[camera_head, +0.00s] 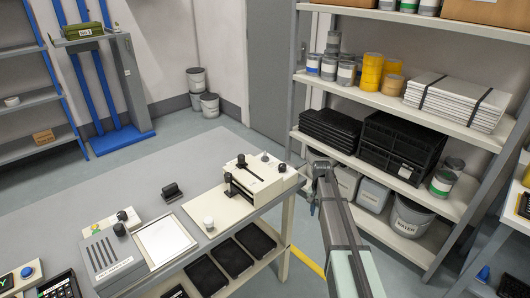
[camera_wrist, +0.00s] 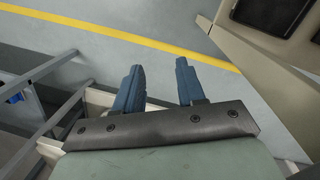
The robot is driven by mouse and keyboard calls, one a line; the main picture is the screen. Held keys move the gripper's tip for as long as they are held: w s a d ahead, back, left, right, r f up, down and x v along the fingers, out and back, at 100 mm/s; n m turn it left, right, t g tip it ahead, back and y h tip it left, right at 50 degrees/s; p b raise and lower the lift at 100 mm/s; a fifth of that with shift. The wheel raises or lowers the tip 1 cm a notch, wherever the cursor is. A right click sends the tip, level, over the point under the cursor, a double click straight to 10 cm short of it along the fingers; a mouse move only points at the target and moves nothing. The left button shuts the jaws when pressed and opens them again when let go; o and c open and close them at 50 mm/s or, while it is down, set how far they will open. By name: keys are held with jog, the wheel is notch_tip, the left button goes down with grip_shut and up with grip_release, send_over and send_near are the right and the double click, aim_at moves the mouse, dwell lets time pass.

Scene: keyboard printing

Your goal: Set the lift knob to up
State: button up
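The lift (camera_head: 102,75) stands at the back left, with blue rails and a green box on its grey platform. I cannot tell for certain which knob is the lift knob. My gripper (camera_head: 312,205) hangs beside the bench's right end, away from every knob. In the wrist view its two blue fingers (camera_wrist: 158,72) are apart with only floor between them.
The bench (camera_head: 155,175) has a white-topped plate (camera_head: 165,241), a white knob (camera_head: 208,223) and a black block (camera_head: 171,192) on it. Black trays (camera_head: 232,266) lie on its lower shelf. A loaded shelf rack (camera_head: 390,110) stands right. Floor with a yellow line lies beneath my gripper.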

aim_at(265, 153)
jog(key=w+a+r+t, duration=0.1)
jog(key=w+r, duration=0.9)
jog(key=r, duration=0.5)
jog(key=shift+n, duration=0.7)
jog(key=w+a+r, duration=0.1)
jog(key=a+r, duration=0.5)
jog(key=w+a+r, duration=0.1)
jog(key=a+r, duration=0.2)
jog(key=a, duration=0.1)
jog(key=shift+w+a+r, duration=0.1)
jog(key=shift+w, duration=0.25)
jog(key=a+r+n, duration=0.3)
jog(key=a+r, duration=0.7)
jog(key=a, duration=0.1)
jog(key=shift+y, duration=0.3)
jog(key=f, duration=1.3)
jog(key=shift+s+a+f, duration=0.2)
jog(key=shift+a, duration=0.05)
grip_shut()
